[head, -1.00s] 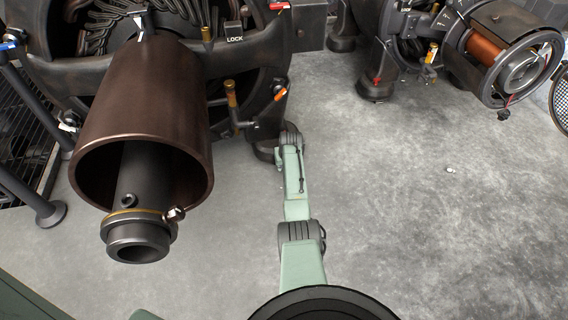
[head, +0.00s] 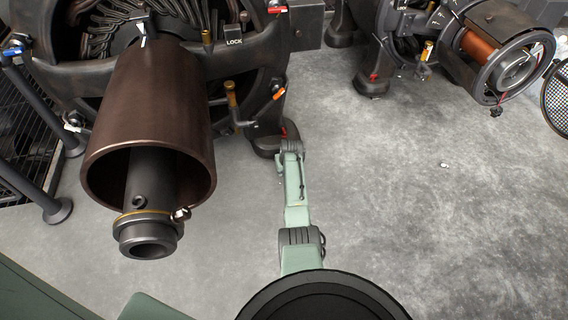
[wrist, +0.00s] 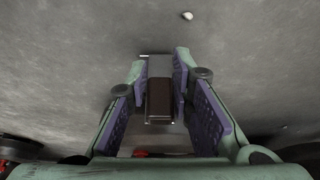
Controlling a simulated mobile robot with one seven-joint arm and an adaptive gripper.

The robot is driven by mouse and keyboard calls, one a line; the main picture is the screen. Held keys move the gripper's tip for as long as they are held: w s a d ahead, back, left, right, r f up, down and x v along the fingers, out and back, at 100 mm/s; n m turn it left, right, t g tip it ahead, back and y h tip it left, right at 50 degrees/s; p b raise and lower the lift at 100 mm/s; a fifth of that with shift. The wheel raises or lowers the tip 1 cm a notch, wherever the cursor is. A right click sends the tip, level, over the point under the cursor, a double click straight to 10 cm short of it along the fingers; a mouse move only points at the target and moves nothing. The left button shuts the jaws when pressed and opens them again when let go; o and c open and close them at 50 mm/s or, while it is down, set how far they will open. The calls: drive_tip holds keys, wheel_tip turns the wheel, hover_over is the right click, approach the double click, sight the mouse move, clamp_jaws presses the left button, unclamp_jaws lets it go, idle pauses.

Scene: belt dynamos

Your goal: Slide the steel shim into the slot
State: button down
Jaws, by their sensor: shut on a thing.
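My gripper (wrist: 160,95) has purple ridged pads. In the wrist view it is shut on a narrow piece with a brown block in the middle and flat grey metal at its far end, which I take for the steel shim (wrist: 158,68). The piece lies lengthwise between the pads, above the concrete floor. In the head view my green arm reaches toward the foot of the near dynamo (head: 150,110), but the fingers and shim cannot be made out there. I cannot pick out the slot in either view.
The near dynamo has a brown drum, a protruding dark shaft (head: 150,235) and a small LOCK plate (head: 233,35). A second dynamo with a copper winding (head: 490,48) stands at the back right. Bare floor (head: 430,240) lies right of my arm. A small white bit (head: 444,165) lies there.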

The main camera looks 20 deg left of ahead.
drive_tip(key=shift+s+d+f+p, duration=0.2)
drive_tip(key=shift+s+p, duration=0.1)
drive_tip(key=shift+s, duration=0.1)
drive_tip(key=shift+w+r, duration=0.1)
drive_tip(key=shift+r, duration=0.25)
idle(0.3)
drive_tip(key=shift+f, duration=0.1)
idle(0.5)
drive_tip(key=shift+w+a+b, duration=0.6)
drive_tip(key=shift+w+b, duration=0.25)
drive_tip(key=shift+b, duration=0.3)
idle(0.5)
drive_tip(key=shift+w+a+b, duration=0.65)
drive_tip(key=shift+w+b, duration=0.3)
drive_tip(key=shift+b, duration=0.45)
